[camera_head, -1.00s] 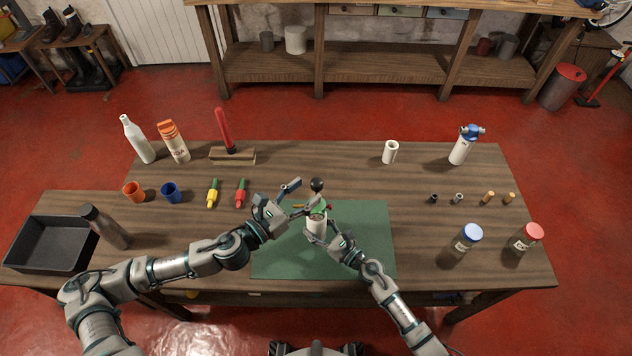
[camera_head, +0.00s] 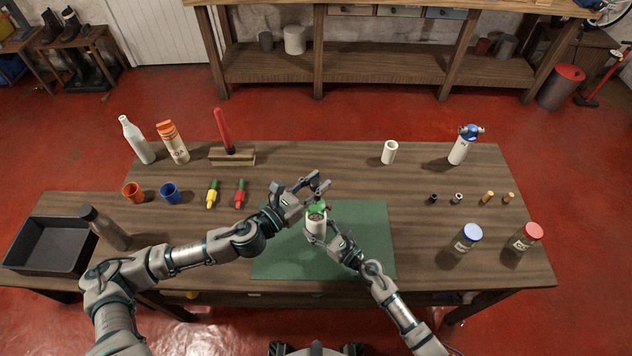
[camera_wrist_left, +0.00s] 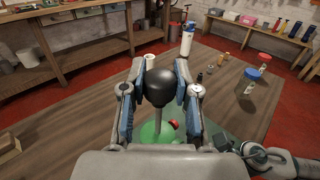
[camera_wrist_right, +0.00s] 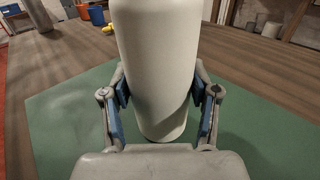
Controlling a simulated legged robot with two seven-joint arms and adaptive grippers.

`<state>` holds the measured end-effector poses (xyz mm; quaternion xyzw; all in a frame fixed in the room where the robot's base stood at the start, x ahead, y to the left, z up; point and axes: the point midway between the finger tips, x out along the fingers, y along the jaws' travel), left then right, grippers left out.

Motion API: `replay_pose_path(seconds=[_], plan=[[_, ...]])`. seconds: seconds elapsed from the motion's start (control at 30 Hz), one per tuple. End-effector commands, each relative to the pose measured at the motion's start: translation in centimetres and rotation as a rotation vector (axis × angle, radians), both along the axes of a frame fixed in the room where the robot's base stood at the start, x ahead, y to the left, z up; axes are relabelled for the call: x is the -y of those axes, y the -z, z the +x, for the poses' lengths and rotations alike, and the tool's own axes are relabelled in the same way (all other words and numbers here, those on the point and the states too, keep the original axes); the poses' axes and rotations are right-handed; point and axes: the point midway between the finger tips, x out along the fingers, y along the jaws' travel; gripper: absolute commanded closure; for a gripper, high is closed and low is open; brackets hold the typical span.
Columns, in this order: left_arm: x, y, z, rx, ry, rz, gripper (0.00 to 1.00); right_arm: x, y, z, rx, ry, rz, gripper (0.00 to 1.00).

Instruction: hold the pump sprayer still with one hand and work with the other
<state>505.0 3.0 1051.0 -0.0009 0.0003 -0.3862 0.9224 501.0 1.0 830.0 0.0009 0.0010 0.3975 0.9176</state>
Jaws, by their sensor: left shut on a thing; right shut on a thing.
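The pump sprayer has a white body (camera_head: 316,224) and a green top (camera_head: 318,207), and stands upright over the green mat (camera_head: 280,258). My right gripper (camera_head: 317,232) is shut on its white body low down; the body (camera_wrist_right: 157,70) fills the middle of the right wrist view between the fingers. My left gripper (camera_head: 320,184) is above the sprayer, shut on its black ball knob. The knob (camera_wrist_left: 159,82) sits between the fingers in the left wrist view, with a pale rod and the green top below. In the head view the left fingers mostly hide the knob.
A blue-topped white bottle (camera_head: 460,150) and a white mug (camera_head: 389,152) stand at the back right. Blue-lidded (camera_head: 467,238) and red-lidded (camera_head: 527,237) jars stand at the right. Yellow (camera_head: 212,194) and red (camera_head: 240,193) small items lie left of the mat.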

Motion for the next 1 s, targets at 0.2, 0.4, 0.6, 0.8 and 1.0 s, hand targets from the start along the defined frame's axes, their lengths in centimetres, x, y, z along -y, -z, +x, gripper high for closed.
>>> replay_pose_path(seconds=[0.2, 0.4, 0.6, 0.8, 1.0], plan=[[-0.1, 2.4, 0.1, -0.005, -0.006, 0.002, 1.0, 0.0, 0.0, 0.0, 0.001, 0.001, -0.001, 0.93], [-0.2, 5.9, 0.1, -0.004, -0.007, 0.001, 1.0, 0.0, 0.0, 0.0, 0.001, 0.0, -0.001, 0.93], [-0.2, 6.6, 0.1, -0.004, -0.006, 0.005, 1.0, 0.0, 0.0, 0.0, 0.001, 0.0, -0.001, 0.93], [-0.2, 6.8, 0.1, -0.008, -0.007, 0.006, 0.6, 0.0, 0.0, 0.0, 0.001, -0.001, 0.0, 0.93], [-0.1, 6.5, 0.0, -0.004, -0.004, 0.004, 0.42, 0.0, 0.0, 0.0, 0.001, 0.0, 0.0, 0.93]])
